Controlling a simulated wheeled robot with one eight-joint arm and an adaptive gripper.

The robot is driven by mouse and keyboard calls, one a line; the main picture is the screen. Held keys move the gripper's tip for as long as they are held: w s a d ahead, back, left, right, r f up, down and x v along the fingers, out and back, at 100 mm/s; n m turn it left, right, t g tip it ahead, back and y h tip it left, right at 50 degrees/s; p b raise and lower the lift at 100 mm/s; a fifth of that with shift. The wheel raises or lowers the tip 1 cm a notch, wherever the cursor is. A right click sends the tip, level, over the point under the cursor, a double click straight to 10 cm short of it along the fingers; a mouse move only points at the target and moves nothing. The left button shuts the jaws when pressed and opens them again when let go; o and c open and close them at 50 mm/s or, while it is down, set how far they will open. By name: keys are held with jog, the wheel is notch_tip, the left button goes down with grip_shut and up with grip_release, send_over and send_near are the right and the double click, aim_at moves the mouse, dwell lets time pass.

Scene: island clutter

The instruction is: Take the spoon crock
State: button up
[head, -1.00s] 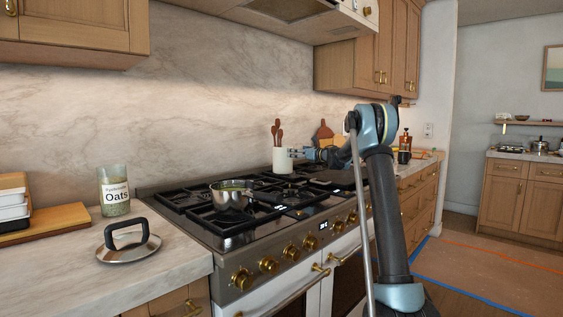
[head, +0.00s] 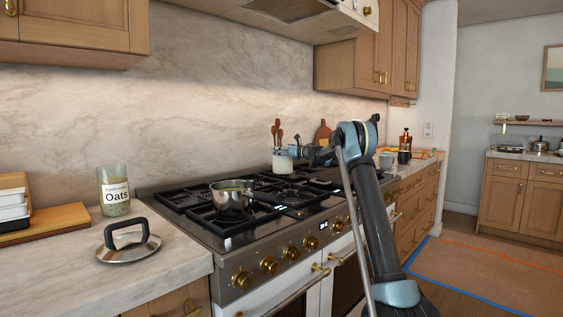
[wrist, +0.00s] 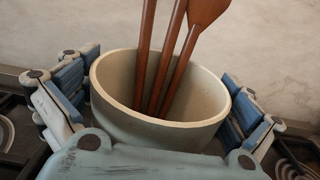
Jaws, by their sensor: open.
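The spoon crock (head: 283,164) is a cream-white cylinder standing upright at the back of the stove, with several brown wooden utensils (head: 277,131) sticking up out of it. In the wrist view the crock (wrist: 118,112) fills the middle, its round rim open toward me and the wooden handles (wrist: 165,60) leaning inside. My gripper (head: 290,152) is at the crock's upper part. In the wrist view its blue-grey fingers (wrist: 160,100) stand open on the left and right sides of the crock, around it. A small gap shows beside the left finger; contact on the right is hard to tell.
The black stove grates (head: 290,193) lie below, with a steel pot (head: 230,198) at front left. A pot lid (head: 128,243) and an oats jar (head: 115,190) sit on the left counter. A dark bottle (head: 405,147) and a grey mug (head: 386,160) stand right of the stove.

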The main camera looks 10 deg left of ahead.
jog(key=shift+w+a, duration=0.2)
jog(key=shift+a, duration=0.1)
jog(key=c, duration=1.6)
jog(key=shift+c, duration=1)
jog(key=shift+r, duration=0.15)
